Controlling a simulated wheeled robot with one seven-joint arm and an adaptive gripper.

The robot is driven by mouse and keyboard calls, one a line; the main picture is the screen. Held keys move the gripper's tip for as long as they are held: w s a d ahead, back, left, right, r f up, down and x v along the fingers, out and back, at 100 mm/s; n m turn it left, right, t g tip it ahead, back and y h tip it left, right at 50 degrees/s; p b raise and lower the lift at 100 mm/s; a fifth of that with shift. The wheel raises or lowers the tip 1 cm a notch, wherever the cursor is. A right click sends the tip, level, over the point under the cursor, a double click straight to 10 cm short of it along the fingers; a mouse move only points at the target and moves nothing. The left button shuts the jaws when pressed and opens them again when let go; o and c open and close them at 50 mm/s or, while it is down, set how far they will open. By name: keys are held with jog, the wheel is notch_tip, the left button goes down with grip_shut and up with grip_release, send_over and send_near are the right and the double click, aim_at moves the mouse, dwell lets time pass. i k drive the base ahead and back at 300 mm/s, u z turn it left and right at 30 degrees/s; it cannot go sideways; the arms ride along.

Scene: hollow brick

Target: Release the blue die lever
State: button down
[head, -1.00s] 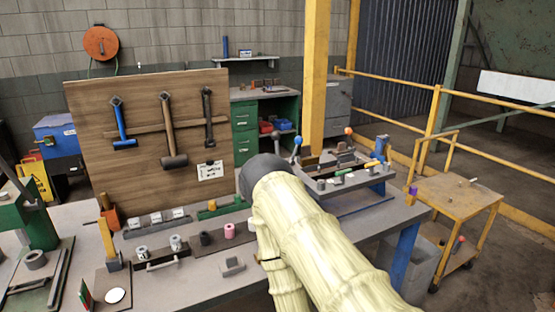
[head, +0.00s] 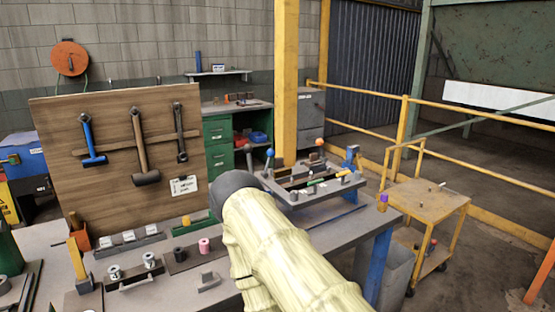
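A lever with a blue ball knob (head: 270,154) stands upright at the left rear of the die fixture (head: 325,189), on the right part of the workbench. A second lever with an orange ball knob (head: 319,143) stands to its right on the same fixture. The fixture is a grey frame with several small blocks in it and a blue upright at its right end. My arm, in a pale yellow sleeve with a dark rounded joint, crosses the lower middle and hides part of the bench left of the fixture. My gripper is not in the picture.
A wooden tool board (head: 118,165) with hammers stands at the bench's left rear. Small racks and cylinders, including a pink one (head: 204,245), lie before it. A yellow trolley (head: 423,199) and yellow rails stand at right. Open floor lies beyond the rails.

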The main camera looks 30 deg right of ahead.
aim_at(271, 153)
jog(key=k, duration=0.45)
jog(key=z, duration=0.8)
jog(key=i, duration=0.6)
jog(key=u, duration=0.35)
